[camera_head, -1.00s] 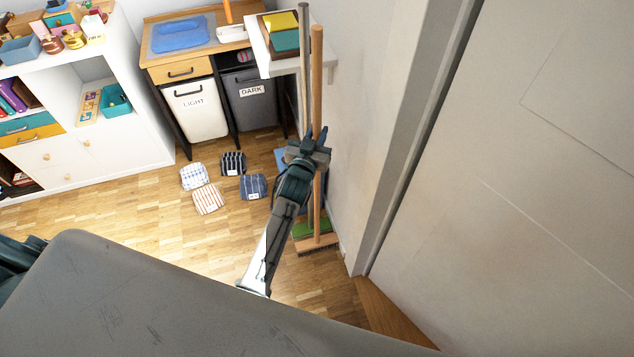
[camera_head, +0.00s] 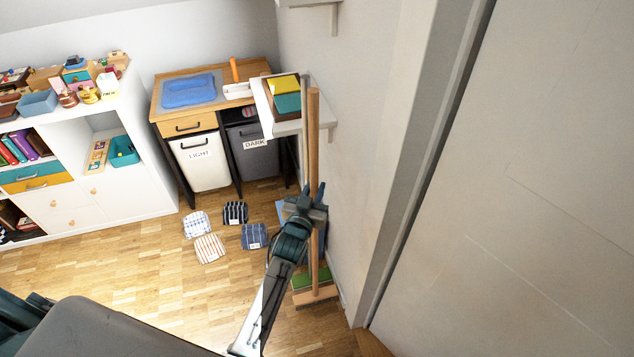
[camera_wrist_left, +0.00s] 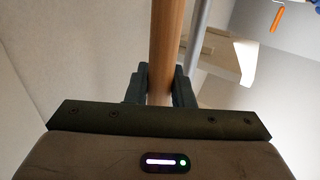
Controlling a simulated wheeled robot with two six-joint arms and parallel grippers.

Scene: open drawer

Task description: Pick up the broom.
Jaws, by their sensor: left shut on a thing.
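The broom has a long wooden handle (camera_head: 314,130) and a wide wooden head (camera_head: 316,295) down at the floor by the wall. It stands nearly upright. My left gripper (camera_head: 313,203) is shut around the handle partway up. In the left wrist view the handle (camera_wrist_left: 166,45) runs up between the two dark fingers of the left gripper (camera_wrist_left: 160,90). The gripper hides a short part of the handle in the head view. I cannot tell whether the broom head touches the floor. My right gripper is not in view.
A thinner pole (camera_head: 305,155) stands just behind the broom, with a green piece (camera_head: 311,278) near its foot. A wall shelf (camera_head: 290,127) juts out beside the handle's top. Several folded cloths (camera_head: 209,248) lie on the floor to the left. The wall (camera_head: 365,130) is close on the right.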

